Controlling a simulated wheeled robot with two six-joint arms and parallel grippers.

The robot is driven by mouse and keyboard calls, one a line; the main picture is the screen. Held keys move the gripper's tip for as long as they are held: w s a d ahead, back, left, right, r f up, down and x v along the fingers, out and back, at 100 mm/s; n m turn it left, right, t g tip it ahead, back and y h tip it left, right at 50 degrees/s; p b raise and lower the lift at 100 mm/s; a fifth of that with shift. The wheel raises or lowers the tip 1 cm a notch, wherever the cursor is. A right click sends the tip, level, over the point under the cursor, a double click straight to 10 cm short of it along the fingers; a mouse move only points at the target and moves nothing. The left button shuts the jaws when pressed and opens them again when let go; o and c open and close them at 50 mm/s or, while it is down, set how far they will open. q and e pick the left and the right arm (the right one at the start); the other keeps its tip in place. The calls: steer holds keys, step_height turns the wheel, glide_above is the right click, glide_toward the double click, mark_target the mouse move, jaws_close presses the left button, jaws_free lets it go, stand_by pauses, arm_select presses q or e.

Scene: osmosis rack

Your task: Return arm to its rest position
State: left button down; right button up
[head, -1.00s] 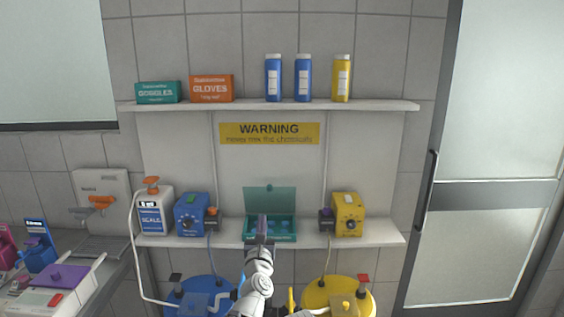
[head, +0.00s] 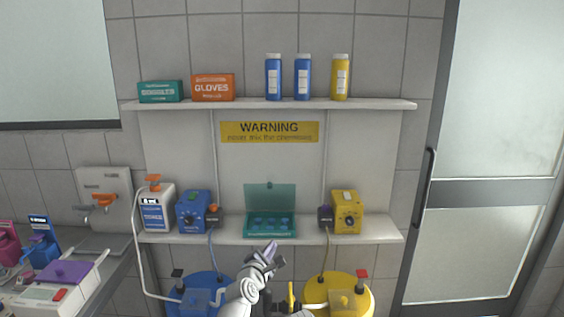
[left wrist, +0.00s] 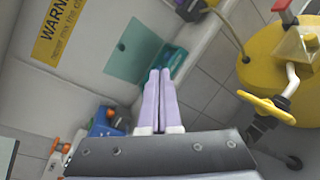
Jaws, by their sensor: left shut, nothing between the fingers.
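My left gripper (head: 268,252) is in the lower middle of the head view, below the front edge of the lower shelf (head: 380,236). It is empty, and its two pale purple fingers lie together in the left wrist view (left wrist: 159,90). The open teal case (head: 269,228) stands on the lower shelf behind it, lid raised, with several blue items inside. In the left wrist view the fingertips overlap the case's image, with the lid (left wrist: 131,50) to their left. My right gripper does not show.
A blue pump box (head: 193,212) and a yellow one (head: 347,211) flank the case. Below stand a blue drum (head: 200,285) and a yellow drum (head: 355,285). A side counter (head: 118,252) is at left, a door (head: 485,190) at right. The upper shelf holds boxes and bottles.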

arm_select(q)
steer(key=s+a+f+m+g+y, duration=0.1)
steer(key=s+a+f+m+g, duration=0.3)
steer(key=s+f+m+g, duration=0.65)
steer(key=s+a+f+m+g+y, duration=0.2)
steer(key=s+a+f+m, duration=0.25)
steer(key=s+m, duration=0.2)
steer(key=s+a+f+m+g+y, duration=0.2)
steer(key=s+a+f+m+g, duration=0.15)
steer(key=s+a+m, duration=0.35)
steer(key=s+d+m, duration=0.1)
steer(key=s+d, duration=0.2)
steer(key=d, duration=0.3)
steer(key=s+d+m+y, duration=0.1)
steer(key=s+d+m, duration=0.1)
steer(key=d, duration=0.4)
steer(key=shift+s+d, duration=0.4)
steer(key=shift+s, duration=0.35)
steer(key=c, duration=1.6)
jaws_free()
